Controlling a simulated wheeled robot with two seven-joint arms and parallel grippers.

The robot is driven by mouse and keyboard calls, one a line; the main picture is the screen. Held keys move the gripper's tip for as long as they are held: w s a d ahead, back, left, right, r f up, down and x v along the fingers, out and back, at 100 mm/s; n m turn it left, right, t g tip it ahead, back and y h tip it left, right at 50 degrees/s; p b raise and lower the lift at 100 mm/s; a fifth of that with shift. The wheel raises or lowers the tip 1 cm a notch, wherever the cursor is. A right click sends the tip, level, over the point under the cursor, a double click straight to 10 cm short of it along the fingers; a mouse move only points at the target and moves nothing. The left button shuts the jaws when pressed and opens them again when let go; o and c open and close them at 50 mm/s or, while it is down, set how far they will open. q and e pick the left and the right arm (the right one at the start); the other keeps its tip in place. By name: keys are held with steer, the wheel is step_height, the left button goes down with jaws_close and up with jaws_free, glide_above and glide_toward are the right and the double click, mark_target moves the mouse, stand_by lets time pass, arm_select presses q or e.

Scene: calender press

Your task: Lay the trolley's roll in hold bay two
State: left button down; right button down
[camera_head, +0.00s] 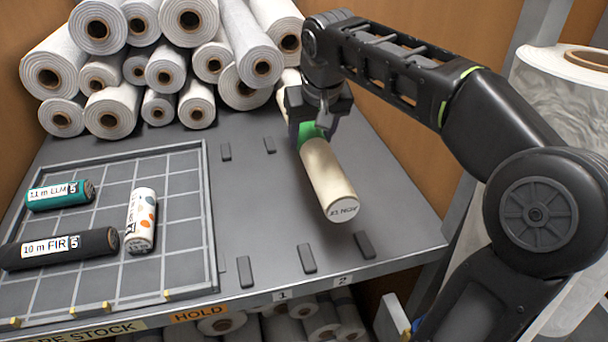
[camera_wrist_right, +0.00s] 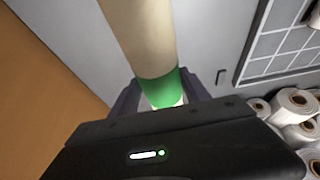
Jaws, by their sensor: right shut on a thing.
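A cream roll with a green band and a printed white end (camera_head: 327,180) is in my right gripper (camera_head: 315,132), which is shut around it at the green band. The wrist view also shows the roll (camera_wrist_right: 143,35) between the fingers (camera_wrist_right: 160,98). The roll points toward the shelf's front edge. Its near end lies behind hold bay two (camera_head: 335,252), marked by a "2" tag (camera_head: 342,281), between the middle stop (camera_head: 306,258) and the right stop (camera_head: 363,245). I cannot tell whether it touches the shelf. My left gripper is out of view.
Bay one (camera_head: 275,265) is empty. A gridded tray (camera_head: 208,230) on the left holds a teal roll (camera_head: 60,195), a black roll (camera_head: 60,250) and a dotted white roll (camera_head: 141,220). Several white rolls (camera_head: 165,70) are stacked at the back. A large wrapped roll (camera_head: 560,100) stands right.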

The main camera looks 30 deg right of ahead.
steer(key=shift+s+r, duration=0.15)
steer(key=shift+f, duration=3.15)
steer(key=shift+f, duration=1.85)
steer(key=shift+f+b, duration=0.2)
steer(key=shift+b, duration=0.15)
steer(key=c, duration=0.5)
jaws_free()
